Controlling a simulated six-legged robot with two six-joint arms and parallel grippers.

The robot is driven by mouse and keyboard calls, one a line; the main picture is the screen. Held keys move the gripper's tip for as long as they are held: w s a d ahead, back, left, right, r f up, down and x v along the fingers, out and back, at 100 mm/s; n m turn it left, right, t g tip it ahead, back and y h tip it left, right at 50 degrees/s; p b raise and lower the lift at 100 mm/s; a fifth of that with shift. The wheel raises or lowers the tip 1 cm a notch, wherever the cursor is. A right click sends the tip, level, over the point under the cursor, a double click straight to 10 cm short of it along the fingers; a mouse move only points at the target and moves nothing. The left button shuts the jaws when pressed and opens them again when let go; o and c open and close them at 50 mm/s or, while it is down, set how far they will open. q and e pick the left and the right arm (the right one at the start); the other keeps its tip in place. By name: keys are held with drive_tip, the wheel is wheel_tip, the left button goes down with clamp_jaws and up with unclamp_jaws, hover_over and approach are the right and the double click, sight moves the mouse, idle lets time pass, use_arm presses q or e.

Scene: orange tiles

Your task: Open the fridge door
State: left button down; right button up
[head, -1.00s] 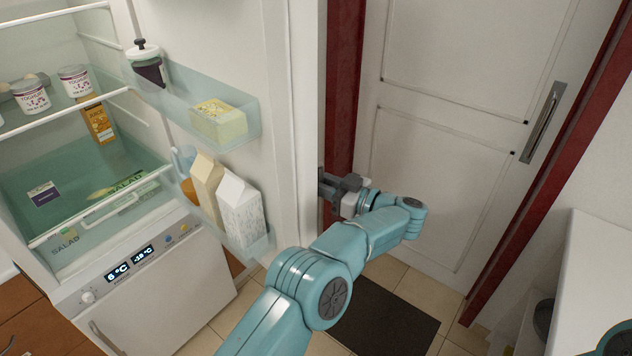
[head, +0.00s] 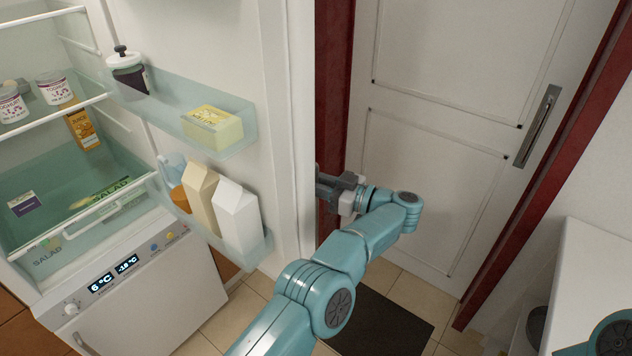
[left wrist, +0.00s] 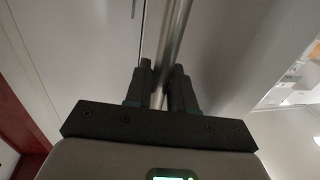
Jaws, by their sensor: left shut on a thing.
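The fridge door (head: 285,130) stands wide open, its shelved inner side facing left. My left gripper (head: 322,187) is at the outer side of the door, by its edge. In the left wrist view my left gripper's fingers (left wrist: 162,88) are shut on a shiny metal bar, the fridge door handle (left wrist: 172,45). In the head view the handle is hidden behind the door edge. The fridge interior (head: 75,190) with its glass shelves shows at the left. My right gripper is not in view.
Door shelves hold a bottle (head: 130,75), a yellow butter pack (head: 212,128) and cartons (head: 236,212). A white room door (head: 430,130) with a dark red frame stands behind. A dark mat (head: 380,320) lies on the tiled floor. A white counter (head: 590,275) is at the right.

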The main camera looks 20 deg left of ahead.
use_arm(q)
drive_tip(key=c, duration=1.1)
unclamp_jaws()
